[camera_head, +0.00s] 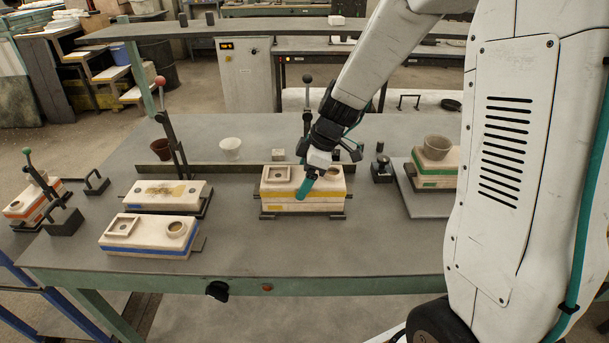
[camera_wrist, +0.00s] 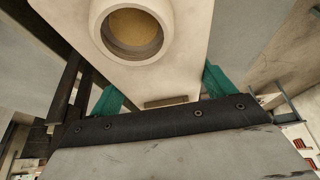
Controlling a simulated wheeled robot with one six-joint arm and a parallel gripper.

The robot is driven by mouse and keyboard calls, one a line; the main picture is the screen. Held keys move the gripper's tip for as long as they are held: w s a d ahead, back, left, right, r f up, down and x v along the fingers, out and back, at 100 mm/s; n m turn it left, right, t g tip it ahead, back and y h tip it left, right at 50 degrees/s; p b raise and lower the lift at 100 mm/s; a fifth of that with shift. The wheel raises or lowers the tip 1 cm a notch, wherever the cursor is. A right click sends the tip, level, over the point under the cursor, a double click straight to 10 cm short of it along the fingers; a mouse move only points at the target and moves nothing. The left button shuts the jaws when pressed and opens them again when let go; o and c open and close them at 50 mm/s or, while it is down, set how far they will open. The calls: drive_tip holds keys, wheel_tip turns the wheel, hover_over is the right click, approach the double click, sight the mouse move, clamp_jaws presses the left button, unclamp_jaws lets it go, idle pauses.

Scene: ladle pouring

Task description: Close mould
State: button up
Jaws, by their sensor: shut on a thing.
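My gripper (camera_head: 307,186) points down at the yellow-striped mould in the middle of the table. Its teal fingers are shut on the white upper mould half (camera_head: 277,174), one on each side in the wrist view. That half has a square basin and a round cup; the cup (camera_wrist: 137,32) is close in the wrist view. The lower half (camera_head: 285,207), also yellow-striped, lies directly under it on a dark base. The two look stacked and aligned; I cannot tell whether they fully touch. A dark lever with a dark knob (camera_head: 307,78) stands behind.
At left are a blue-striped block (camera_head: 150,247) and a white half with a brownish cavity (camera_head: 168,192), beside a red-knobbed lever (camera_head: 160,81). A green-striped mould (camera_head: 436,183) with a grey cup (camera_head: 437,147) stands right. A low rail runs behind. The front table strip is clear.

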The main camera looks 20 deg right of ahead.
drive_tip(key=o, duration=1.7)
drive_tip(key=v, duration=0.7)
drive_tip(key=shift+d+r, duration=0.2)
drive_tip(key=shift+r, duration=0.15)
drive_tip(key=shift+s+a+r, duration=0.1)
drive_tip(key=shift+s+r, duration=0.2)
drive_tip(key=shift+s, duration=0.05)
drive_tip(key=s+r+m+h, duration=0.1)
drive_tip(key=s+m, duration=0.3)
drive_tip(key=s, duration=0.4)
drive_tip(key=s+r+m+h, duration=0.1)
drive_tip(key=s+r+m, duration=0.3)
drive_tip(key=s, duration=0.5)
drive_tip(key=s+r+m+h, duration=0.2)
drive_tip(key=s+m, duration=0.3)
drive_tip(key=s, duration=0.4)
drive_tip(key=shift+s+d+r+m, duration=0.15)
drive_tip(key=shift+d+r+m, duration=0.15)
drive_tip(key=shift+r, duration=0.35)
